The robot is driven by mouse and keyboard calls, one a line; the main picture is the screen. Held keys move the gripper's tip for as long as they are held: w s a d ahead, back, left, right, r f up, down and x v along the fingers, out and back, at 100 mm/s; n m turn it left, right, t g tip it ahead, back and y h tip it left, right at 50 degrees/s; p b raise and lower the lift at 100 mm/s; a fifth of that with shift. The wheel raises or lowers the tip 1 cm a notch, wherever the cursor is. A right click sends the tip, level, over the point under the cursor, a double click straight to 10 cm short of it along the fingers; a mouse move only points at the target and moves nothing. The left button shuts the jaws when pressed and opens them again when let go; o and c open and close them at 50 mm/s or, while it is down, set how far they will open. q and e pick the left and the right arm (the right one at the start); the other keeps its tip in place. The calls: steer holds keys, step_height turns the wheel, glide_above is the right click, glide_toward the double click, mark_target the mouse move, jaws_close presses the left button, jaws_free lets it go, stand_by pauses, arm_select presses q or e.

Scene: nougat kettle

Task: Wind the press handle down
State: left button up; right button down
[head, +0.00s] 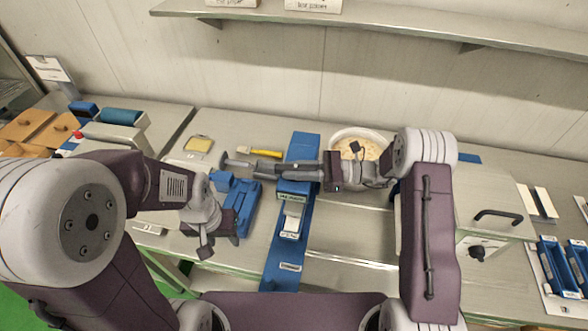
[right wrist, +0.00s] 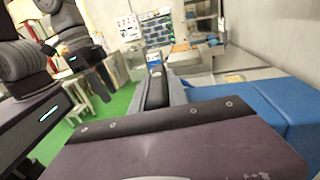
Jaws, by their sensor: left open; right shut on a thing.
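The blue press (head: 302,148) stands near the middle of the bench in the head view, with a white-labelled block low on its front. My right gripper (head: 272,169) reaches left across the front of the press and is shut on the press handle (head: 237,162), a dark bar whose end shows at left. My arm and fingers hide much of the handle. In the right wrist view the closed fingers (right wrist: 156,85) point away from the camera, beside the blue press body (right wrist: 265,110). My left gripper (head: 204,243) is open and empty near the bench's front edge, left of the press.
A bowl of pale stuff (head: 358,141) stands behind my right forearm. A blue device (head: 240,210) lies beside my left gripper. A yellow-handled tool (head: 262,152) lies behind. A shelf (head: 400,18) runs along the wall above. Blue trays (head: 560,266) stand at the far right.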

steer(key=shift+t, duration=0.3)
steer(key=m+t, duration=0.2)
steer(key=t, duration=0.1)
steer(key=shift+m+p, duration=0.3)
steer(key=shift+p, duration=0.05)
steer(key=m+t+h, duration=0.1)
steer(key=t, duration=0.1)
steer(key=shift+m+t, duration=0.4)
steer(key=m+t+h+b, duration=0.1)
steer(key=m+t, duration=0.1)
steer(key=m+t+h+b, duration=0.1)
steer(key=t+h, duration=0.1)
steer(key=t, duration=0.1)
steer(key=shift+f+m+h, duration=0.15)
steer(key=shift+m+h, duration=0.15)
steer(key=shift+m, duration=0.1)
steer(key=shift+w+m+t+h+b, duration=0.1)
steer(key=shift+m+t+h+b, duration=0.45)
steer(key=shift+m+t+h, duration=0.35)
steer(key=shift+d+r+t+h, duration=0.1)
steer(key=shift+r+t+h, duration=0.1)
steer(key=shift+t+h, duration=0.3)
steer(key=shift+w+m, duration=0.1)
steer(key=shift+m, duration=0.2)
steer(key=c, duration=1.3)
jaws_free()
